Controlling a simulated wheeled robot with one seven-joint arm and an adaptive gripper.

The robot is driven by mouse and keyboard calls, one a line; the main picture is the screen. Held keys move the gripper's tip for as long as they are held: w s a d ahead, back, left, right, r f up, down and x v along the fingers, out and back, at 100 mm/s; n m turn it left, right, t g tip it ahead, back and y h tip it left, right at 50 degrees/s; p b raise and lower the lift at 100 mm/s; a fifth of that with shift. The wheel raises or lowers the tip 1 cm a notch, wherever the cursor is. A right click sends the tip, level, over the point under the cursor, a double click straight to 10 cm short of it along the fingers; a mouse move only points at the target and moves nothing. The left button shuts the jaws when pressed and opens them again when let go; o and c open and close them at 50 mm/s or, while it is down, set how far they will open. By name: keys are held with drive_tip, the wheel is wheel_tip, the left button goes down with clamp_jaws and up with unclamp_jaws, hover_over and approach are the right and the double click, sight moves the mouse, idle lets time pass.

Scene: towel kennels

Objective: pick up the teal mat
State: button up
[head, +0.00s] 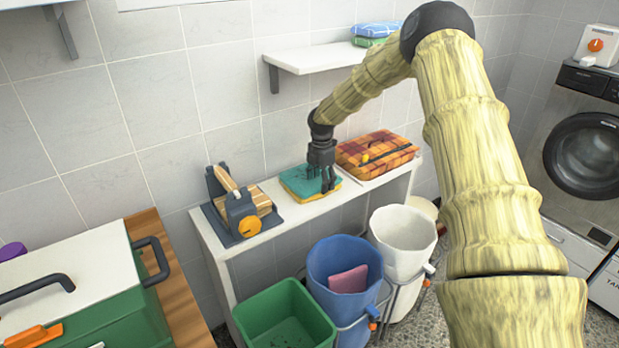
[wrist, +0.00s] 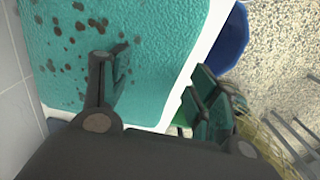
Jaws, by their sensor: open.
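The teal mat (head: 299,181) lies folded on the narrow white shelf table (head: 283,226), with a yellow layer showing along its lower edge. In the wrist view the teal mat (wrist: 150,50) fills much of the picture and has brown spots on its upper left part. My gripper (head: 328,188) is open and points down at the mat's right part. In the wrist view one finger of my gripper (wrist: 160,95) is over the mat and the other is past its edge, over the bins' side. I cannot tell whether the fingers touch the mat.
An orange plaid folded bundle (head: 375,152) lies right of the mat, and a grey device with an orange knob (head: 241,212) stands left. Below are a green bin (head: 284,318), a blue bin (head: 345,268) and a white bin (head: 403,236). A wall shelf (head: 318,58) hangs above.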

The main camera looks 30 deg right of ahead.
drive_tip(key=shift+c, duration=0.2)
drive_tip(key=c, duration=1.2)
drive_tip(key=shift+r, duration=0.1)
drive_tip(key=shift+c, duration=0.2)
